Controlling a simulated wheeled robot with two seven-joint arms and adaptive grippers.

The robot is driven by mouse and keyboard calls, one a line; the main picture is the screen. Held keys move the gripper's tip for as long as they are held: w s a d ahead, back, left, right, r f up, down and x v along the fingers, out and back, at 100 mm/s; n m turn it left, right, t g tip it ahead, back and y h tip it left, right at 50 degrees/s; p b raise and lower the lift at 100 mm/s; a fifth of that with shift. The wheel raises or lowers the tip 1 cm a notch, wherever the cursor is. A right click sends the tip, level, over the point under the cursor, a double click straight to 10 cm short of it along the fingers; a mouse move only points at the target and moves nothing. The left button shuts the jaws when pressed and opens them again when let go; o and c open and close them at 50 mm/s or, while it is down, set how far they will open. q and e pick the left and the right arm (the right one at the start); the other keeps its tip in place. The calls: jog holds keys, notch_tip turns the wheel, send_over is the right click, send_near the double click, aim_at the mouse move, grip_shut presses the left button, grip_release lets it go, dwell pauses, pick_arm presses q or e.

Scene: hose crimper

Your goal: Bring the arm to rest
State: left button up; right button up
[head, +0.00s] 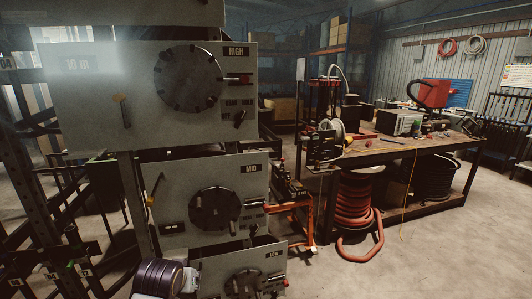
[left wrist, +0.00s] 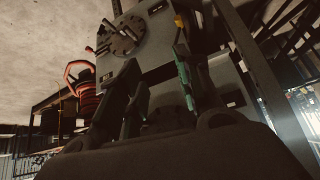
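My left gripper (left wrist: 156,58) shows in the left wrist view with its two dark fingers apart and nothing between them. My right gripper is in neither view.
Grey dial panels marked HIGH (head: 95,110), MID (head: 172,180) and LOW (head: 215,270) stack close in front on a dark frame. A workbench (head: 410,150) stands at the right, with a coiled red hose (head: 355,205) below. The floor at the lower right is clear.

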pick_arm(q)
jog(key=s+f+m+g+h, duration=0.1)
jog(key=s+f+g, duration=0.1)
jog(key=s+f, duration=0.6)
jog(key=s+f+m+g, duration=0.2)
jog(key=s+f, duration=0.2)
jog(key=s, duration=0.8)
notch_tip(320, 180, down, 34)
jog(key=s+g, duration=0.1)
jog(key=s, duration=0.2)
jog(key=s+a+f, duration=0.2)
jog(key=s+f, duration=0.7)
jog(key=s, duration=0.2)
jog(key=s+a+f+g, duration=0.1)
jog(key=s+a+f, duration=0.1)
jog(key=s+f, duration=0.8)
jog(key=shift+s+f, duration=0.3)
jog(key=shift+s, duration=0.25)
jog(key=shift+d+r+p, duration=0.1)
jog(key=shift+r+p, duration=0.5)
jog(key=shift+r, duration=0.15)
jog(key=shift+w+r, duration=0.1)
jog(key=shift+r, duration=0.05)
